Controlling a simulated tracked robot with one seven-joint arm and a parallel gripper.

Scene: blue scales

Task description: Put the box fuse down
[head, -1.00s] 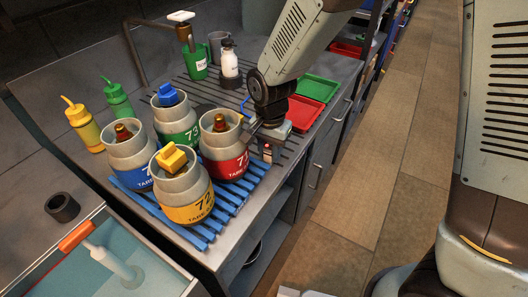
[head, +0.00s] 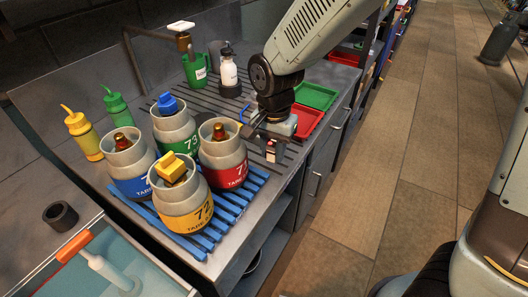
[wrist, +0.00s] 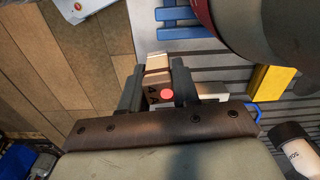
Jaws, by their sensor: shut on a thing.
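The box fuse (wrist: 159,92) is a small tan-brown block with dark marks and a red dot on its end. It sits between the two dark fingers of my gripper (wrist: 158,86) in the wrist view. In the head view my gripper (head: 262,137) points down near the worktop's front edge, right of the red-banded canister (head: 224,163). The fuse shows there as a small pale and red piece (head: 270,152) below the fingers. I cannot tell whether it touches the worktop (head: 283,178).
Several canisters, including a yellow-banded one (head: 184,205), stand on a blue slatted rack (head: 236,205) left of my gripper. A red tray (head: 307,122) and a green tray (head: 315,95) lie behind it. A white bottle (head: 229,72) stands further back.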

